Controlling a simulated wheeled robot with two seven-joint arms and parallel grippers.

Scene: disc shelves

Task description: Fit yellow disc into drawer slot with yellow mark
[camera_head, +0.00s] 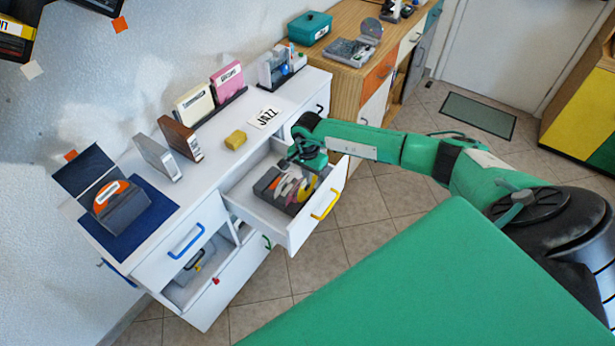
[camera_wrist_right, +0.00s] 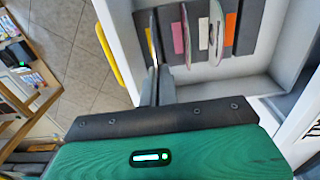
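The yellow disc (camera_head: 307,187) stands on edge at the right end of a dark slotted rack (camera_head: 266,186) in the open drawer (camera_head: 291,233). In the right wrist view the yellow disc (camera_wrist_right: 150,45) shows nearly edge-on at the rack's left end. My right gripper (camera_wrist_right: 156,82) appears closed on its near edge. In the head view my right gripper (camera_head: 300,163) is above the rack and partly covers it. Pink (camera_wrist_right: 178,37), white (camera_wrist_right: 203,30) and orange (camera_wrist_right: 230,28) marks show on the rack. My left gripper is out of view.
Other discs, one pinkish (camera_wrist_right: 187,38) and one silvery (camera_wrist_right: 215,32), stand in the rack. The drawer's walls and yellow handle (camera_head: 325,205) are close to my gripper. A yellow block (camera_head: 236,140) and a JAZZ card (camera_head: 265,118) lie on the white cabinet top.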

